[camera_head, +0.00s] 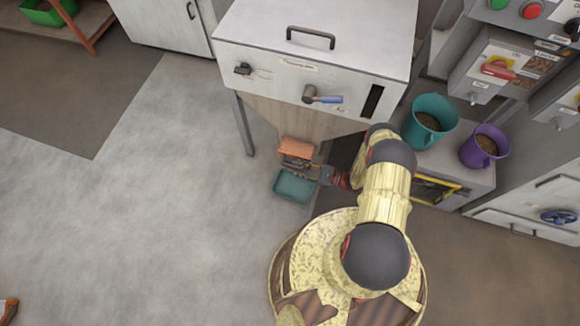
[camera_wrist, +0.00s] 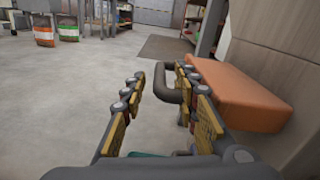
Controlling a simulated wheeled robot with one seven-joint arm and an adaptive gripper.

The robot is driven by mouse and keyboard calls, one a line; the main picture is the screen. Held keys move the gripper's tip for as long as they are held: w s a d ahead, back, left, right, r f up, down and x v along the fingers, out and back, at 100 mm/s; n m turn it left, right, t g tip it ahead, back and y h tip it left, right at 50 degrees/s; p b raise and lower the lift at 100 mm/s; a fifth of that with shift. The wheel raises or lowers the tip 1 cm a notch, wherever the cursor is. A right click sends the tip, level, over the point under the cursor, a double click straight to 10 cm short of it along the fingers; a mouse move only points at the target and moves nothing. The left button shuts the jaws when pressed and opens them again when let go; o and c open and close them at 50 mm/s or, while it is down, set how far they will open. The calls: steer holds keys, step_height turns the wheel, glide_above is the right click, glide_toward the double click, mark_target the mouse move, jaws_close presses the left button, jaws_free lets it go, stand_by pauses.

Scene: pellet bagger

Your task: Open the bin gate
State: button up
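The bin is a white cabinet (camera_head: 312,45) with a tapering hopper below it. Its gate is an orange block (camera_head: 295,148) at the hopper's lower end; the orange gate also shows at right in the wrist view (camera_wrist: 240,97). A dark bent handle (camera_wrist: 163,85) sticks out from the gate. My gripper (camera_head: 312,168) is beside the gate. In the wrist view my gripper (camera_wrist: 163,88) is open, with the handle's bar between its fingertips. The right finger hides part of the handle, so I cannot tell about contact there.
A teal tray (camera_head: 294,187) lies below the gate. A teal jug (camera_head: 430,121) and a purple jug (camera_head: 485,147) with pellets stand to the right, near a control panel (camera_head: 502,70). The grey floor (camera_head: 130,220) at left is clear.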

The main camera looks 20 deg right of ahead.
mark_target(290, 165)
steer(key=shift+x, duration=1.7)
steer(key=shift+c, duration=0.3)
jaws_close()
